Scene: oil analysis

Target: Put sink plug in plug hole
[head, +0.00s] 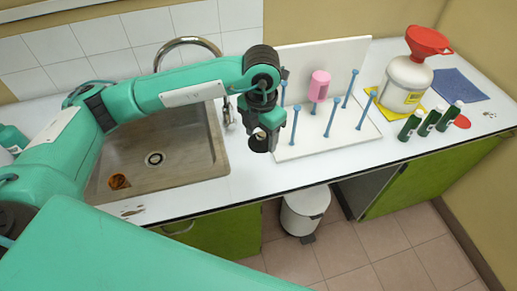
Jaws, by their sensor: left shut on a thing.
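My left gripper (264,128) hangs over the counter just right of the sink (195,172), pointing down. It is shut on a small dark round thing, which looks like the sink plug (259,144); the fingers partly cover it. The plug hole (154,159) is a dark ringed opening in the sink's floor, to the left of the gripper and uncovered. My right gripper is not in view.
A small orange-brown object (119,181) lies in the sink, left of the hole. The tap (186,42) arches behind my left arm. A white peg rack (330,138) with a pink cup (319,86) stands close right of the gripper. Green bottles (430,122) stand farther right.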

